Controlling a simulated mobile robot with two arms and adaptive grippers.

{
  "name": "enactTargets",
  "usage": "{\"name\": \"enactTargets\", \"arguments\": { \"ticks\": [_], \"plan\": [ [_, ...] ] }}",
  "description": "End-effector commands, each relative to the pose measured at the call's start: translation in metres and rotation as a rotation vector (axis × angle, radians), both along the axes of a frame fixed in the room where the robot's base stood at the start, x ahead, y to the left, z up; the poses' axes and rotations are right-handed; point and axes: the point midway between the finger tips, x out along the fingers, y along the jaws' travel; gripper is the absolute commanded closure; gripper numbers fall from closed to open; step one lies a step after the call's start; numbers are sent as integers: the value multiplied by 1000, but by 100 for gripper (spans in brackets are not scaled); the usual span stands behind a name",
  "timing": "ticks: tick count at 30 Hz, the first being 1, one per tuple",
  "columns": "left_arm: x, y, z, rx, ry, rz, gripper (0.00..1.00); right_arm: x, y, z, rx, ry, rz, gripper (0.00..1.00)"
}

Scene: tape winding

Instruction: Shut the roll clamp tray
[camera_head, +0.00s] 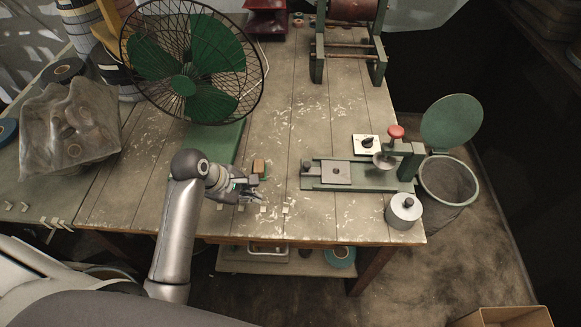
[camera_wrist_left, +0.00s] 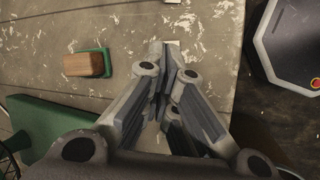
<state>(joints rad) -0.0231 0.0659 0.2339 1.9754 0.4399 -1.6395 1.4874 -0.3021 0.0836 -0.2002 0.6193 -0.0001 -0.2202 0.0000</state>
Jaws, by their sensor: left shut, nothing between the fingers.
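The roll clamp is a green bench device (camera_head: 374,184) at the right of the table in the head view, with a red knob (camera_head: 396,132) on top. A flat grey plate with a small dark knob, which looks like its tray (camera_head: 336,172), lies on the left part of its base, apart from the upright post on the right. My left gripper (camera_head: 256,198) is low over the table, left of the device and clear of it. In the left wrist view its fingers (camera_wrist_left: 166,56) are together and empty. My right gripper is not in view.
A wooden block in a green holder (camera_head: 258,167) is close beside my left gripper. A green fan (camera_head: 190,70) stands behind it. A white switch box (camera_head: 366,146) and a metal canister (camera_head: 403,211) flank the clamp. Bare tabletop lies between gripper and clamp.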

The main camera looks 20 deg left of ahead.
Motion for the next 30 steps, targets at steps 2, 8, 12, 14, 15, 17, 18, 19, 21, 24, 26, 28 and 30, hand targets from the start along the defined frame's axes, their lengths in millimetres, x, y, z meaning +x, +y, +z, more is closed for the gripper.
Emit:
{"name": "enactTargets", "arguments": {
  "ticks": [2,8,12,14,15,17,18,19,21,24,26,28,30],
  "plan": [
    [20,2,15,-119,28,155,100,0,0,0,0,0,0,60],
    [53,5,46,-380,119,452,100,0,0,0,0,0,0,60],
    [63,5,58,-474,161,549,100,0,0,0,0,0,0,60],
    [65,5,60,-491,170,566,100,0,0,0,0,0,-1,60],
    [66,4,59,-497,174,573,100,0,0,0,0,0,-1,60],
    [67,2,56,-500,176,577,100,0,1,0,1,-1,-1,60],
    [69,0,53,-500,177,576,100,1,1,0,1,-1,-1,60],
    [71,-2,50,-499,178,575,100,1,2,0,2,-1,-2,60],
    [75,-8,41,-498,179,574,100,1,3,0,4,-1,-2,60],
    [84,-18,25,-498,180,575,100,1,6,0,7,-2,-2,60],
    [90,-24,14,-498,179,573,100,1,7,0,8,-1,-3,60],
    [97,-31,3,-497,177,574,100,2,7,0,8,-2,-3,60],
    [104,-37,-7,-497,177,574,100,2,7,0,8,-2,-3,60]
  ]
}}
